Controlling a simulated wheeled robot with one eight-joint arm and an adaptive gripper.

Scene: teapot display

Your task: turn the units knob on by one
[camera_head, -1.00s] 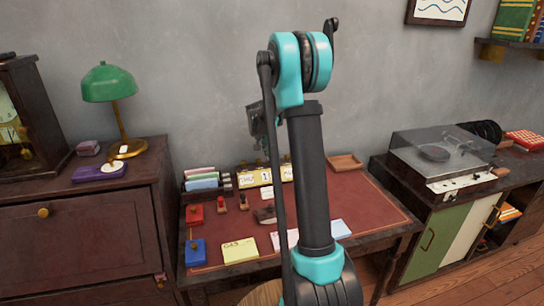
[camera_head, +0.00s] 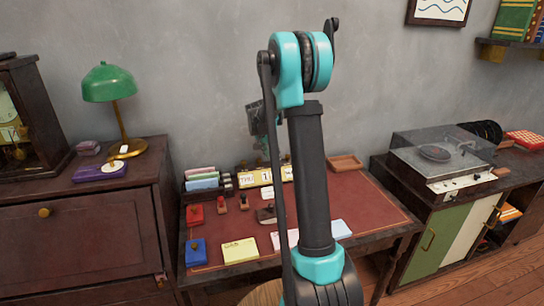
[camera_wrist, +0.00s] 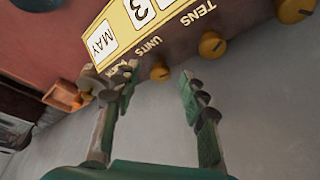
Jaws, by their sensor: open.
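The yellow calendar (camera_wrist: 128,22) fills the top of the wrist view at a tilt, showing cards with MAY and 3 and one cut off. Its dark strip carries the labels UNITS and TENS. My gripper (camera_wrist: 157,82) is open, with one finger on each side of the units knob in the picture; contact cannot be told. The left finger partly covers another label and knob. In the head view the calendar (camera_head: 262,177) is partly behind my arm, and my gripper (camera_head: 255,117) is above it.
The red-topped desk (camera_head: 360,208) also holds a letter rack (camera_head: 201,180), red and blue boxes, notes and a wooden tray (camera_head: 345,162). A green lamp (camera_head: 108,84) stands left. A record player (camera_head: 440,150) stands right. The wall is close behind the calendar.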

